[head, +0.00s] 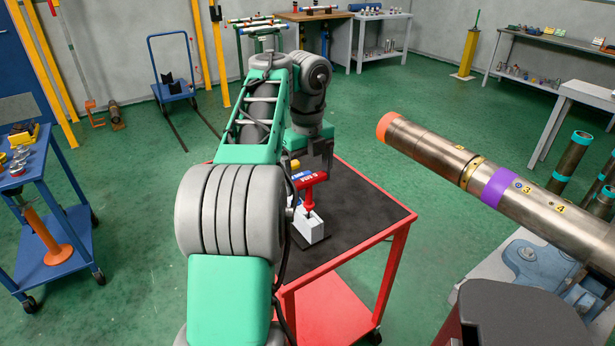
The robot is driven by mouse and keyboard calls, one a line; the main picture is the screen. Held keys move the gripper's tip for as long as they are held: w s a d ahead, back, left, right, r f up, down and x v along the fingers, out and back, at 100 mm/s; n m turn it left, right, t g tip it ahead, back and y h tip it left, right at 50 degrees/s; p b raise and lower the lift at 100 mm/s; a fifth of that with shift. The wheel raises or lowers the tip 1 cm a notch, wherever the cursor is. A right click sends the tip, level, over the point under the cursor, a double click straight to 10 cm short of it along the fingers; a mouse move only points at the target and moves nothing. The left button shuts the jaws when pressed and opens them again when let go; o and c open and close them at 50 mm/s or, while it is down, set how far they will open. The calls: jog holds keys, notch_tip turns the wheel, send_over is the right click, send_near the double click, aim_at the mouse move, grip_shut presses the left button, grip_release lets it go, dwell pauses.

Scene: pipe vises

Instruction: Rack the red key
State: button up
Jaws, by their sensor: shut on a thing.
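The red key (309,190) is a T-handled tool with pale lettering on its red crossbar. It stands roughly upright, shaft down, above the near end of a pale grey rack block (311,229) on the cart's black top. Its dark lower tip is at the block's top; I cannot tell whether it is in a hole. My gripper (320,168) is shut on the red key's handle from above. A blue key (303,181) and a yellow piece (295,164) show just behind, partly hidden by the red key and my arm.
The red cart (400,235) has a black top, clear to the right of the block. A large steel pipe (425,145) with orange, gold and purple bands juts in from the right, above a vise (530,262). A blue cart (60,200) stands at the left.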

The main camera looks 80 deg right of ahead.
aim_at(307, 189)
jog(key=shift+f+b, duration=1.7)
jog(key=shift+f, duration=0.1)
dwell(1.2)
jog(key=o, duration=1.3)
notch_tip(307, 189, up, 8)
jog(key=p, duration=0.7)
jog(key=shift+f, duration=0.1)
